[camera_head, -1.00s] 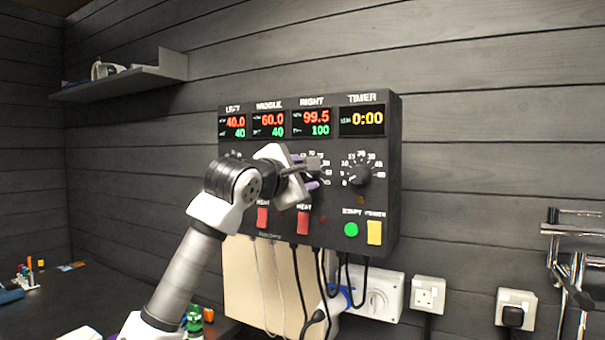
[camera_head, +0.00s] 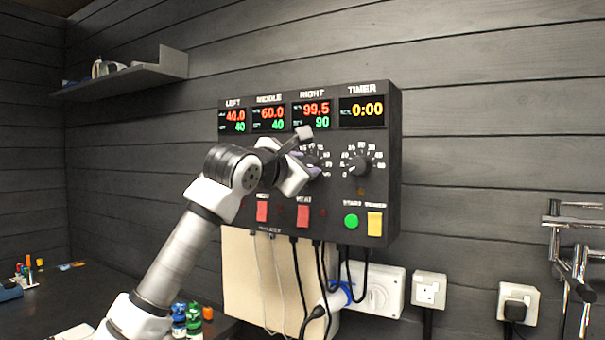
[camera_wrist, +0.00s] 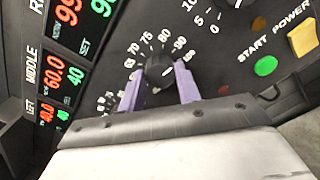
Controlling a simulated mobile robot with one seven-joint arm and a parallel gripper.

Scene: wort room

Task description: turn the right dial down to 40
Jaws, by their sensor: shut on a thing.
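The control panel (camera_head: 388,215) hangs on the wall. The right display (camera_head: 311,115) reads 99.5 in red and 90 in green; it is partly cut off at the top left of the wrist view (camera_wrist: 86,15). My gripper (camera_head: 312,161) is at the right dial, with the arm partly covering it in the head view. In the wrist view the right dial (camera_wrist: 158,72), a dark knob with a white number scale, sits between the two purple fingers of my gripper (camera_wrist: 159,85). My gripper is shut on the right dial.
The timer dial (camera_head: 360,164) is close to the right of my gripper. Below are red switches (camera_head: 303,216), a green start button (camera_head: 351,221) and a yellow power switch (camera_head: 375,224). Cables hang under the panel. A shelf (camera_head: 125,80) is at upper left.

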